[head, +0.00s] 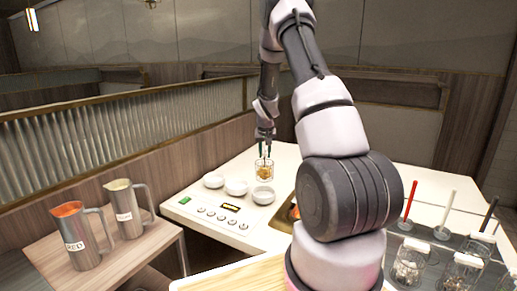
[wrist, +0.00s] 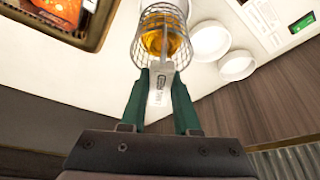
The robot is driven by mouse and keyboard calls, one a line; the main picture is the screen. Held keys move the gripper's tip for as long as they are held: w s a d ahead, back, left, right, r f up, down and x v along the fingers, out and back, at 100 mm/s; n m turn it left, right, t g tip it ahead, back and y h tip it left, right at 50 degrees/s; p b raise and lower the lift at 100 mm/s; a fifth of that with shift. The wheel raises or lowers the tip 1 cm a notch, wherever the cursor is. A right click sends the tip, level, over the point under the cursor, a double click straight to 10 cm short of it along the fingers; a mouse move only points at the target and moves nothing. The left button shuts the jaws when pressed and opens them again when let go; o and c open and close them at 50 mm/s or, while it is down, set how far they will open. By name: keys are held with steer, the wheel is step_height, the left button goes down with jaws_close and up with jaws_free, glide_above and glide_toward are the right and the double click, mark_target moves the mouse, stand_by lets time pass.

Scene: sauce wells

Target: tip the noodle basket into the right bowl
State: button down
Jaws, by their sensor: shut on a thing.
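My gripper (wrist: 162,75) is shut on the grip of the noodle basket (wrist: 147,20), a round wire-mesh basket with yellow-orange noodles (wrist: 155,41) inside. In the head view, my gripper (head: 264,150) points down and the basket (head: 264,172) hangs below it, looking upright, just behind the right bowl. The right bowl (head: 263,195) is white and stands at the right end of a row of three on the white counter. In the wrist view, the basket's rim partly covers the bowl nearest the dark-framed well. I cannot tell the basket's exact height over the counter.
The middle bowl (head: 236,187) and left bowl (head: 213,180) stand close beside the right one. A button panel (head: 219,215) is in front. A framed well (wrist: 95,32) lies beside the bowls. Two jugs (head: 79,236) stand on the left table; jars with utensils (head: 411,262) stand at right.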

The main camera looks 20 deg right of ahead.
steer(key=shift+w+f, duration=0.1)
steer(key=shift+w, duration=0.35)
steer(key=shift+f, duration=4)
steer(key=shift+a, duration=0.15)
